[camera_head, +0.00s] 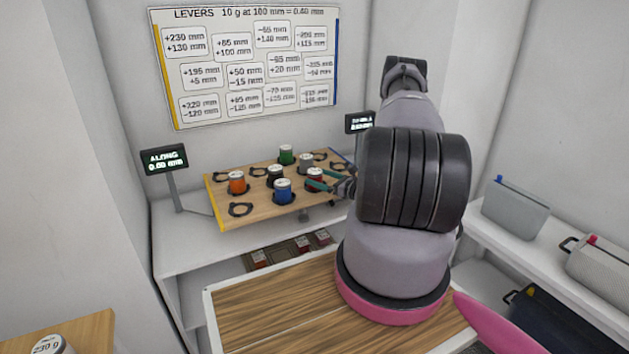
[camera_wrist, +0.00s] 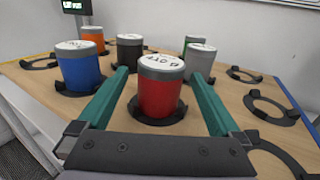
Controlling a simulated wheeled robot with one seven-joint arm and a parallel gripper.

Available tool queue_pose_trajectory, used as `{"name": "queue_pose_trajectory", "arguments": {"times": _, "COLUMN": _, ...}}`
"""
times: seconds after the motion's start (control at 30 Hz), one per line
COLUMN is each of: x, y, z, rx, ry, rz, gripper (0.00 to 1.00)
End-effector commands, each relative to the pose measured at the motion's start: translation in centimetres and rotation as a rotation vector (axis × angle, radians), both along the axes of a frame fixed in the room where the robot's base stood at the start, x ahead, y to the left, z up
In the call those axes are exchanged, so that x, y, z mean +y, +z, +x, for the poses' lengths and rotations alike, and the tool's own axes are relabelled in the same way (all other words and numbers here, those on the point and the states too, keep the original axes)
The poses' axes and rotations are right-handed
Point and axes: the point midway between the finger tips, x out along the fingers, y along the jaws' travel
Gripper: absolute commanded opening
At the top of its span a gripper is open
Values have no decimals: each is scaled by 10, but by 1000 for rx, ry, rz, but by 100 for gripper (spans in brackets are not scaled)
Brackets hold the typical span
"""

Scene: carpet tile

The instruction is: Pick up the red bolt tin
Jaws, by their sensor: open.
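The red bolt tin (camera_wrist: 160,92) has a grey band and a white-marked lid. It stands upright in a black ring holder on a wooden board. In the wrist view my gripper (camera_wrist: 165,98) is open, with one green finger on each side of the red tin and gaps showing at both sides. In the head view the red tin (camera_head: 314,174) is partly covered by my gripper (camera_head: 324,180), which reaches in from the right.
A blue tin (camera_wrist: 78,66) stands close left of my left finger. A grey tin (camera_wrist: 201,60), black tin (camera_wrist: 130,50), orange tin (camera_wrist: 92,38) and green tin (camera_head: 286,153) stand nearby. Empty rings (camera_wrist: 270,108) lie to the right. Two display screens flank the board (camera_head: 226,212).

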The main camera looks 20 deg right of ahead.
Motion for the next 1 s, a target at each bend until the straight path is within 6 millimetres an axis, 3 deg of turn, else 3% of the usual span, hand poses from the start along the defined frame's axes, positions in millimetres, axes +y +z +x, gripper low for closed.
{"name": "queue_pose_trajectory", "arguments": {"times": 0.2, "x": 13, "y": 0, "z": 24, "rx": 0, "ry": 2, "rz": -1, "gripper": 100}}
{"name": "queue_pose_trajectory", "arguments": {"times": 0.47, "x": 14, "y": 0, "z": 26, "rx": 1, "ry": 0, "rz": 0, "gripper": 100}}
{"name": "queue_pose_trajectory", "arguments": {"times": 0.7, "x": 14, "y": 0, "z": 26, "rx": 1, "ry": 0, "rz": 0, "gripper": 8}}
{"name": "queue_pose_trajectory", "arguments": {"times": 0.73, "x": 14, "y": 0, "z": 26, "rx": 1, "ry": 0, "rz": 0, "gripper": 0}}
{"name": "queue_pose_trajectory", "arguments": {"times": 1.0, "x": 14, "y": 2, "z": 26, "rx": -1, "ry": 0, "rz": 0, "gripper": 0}}
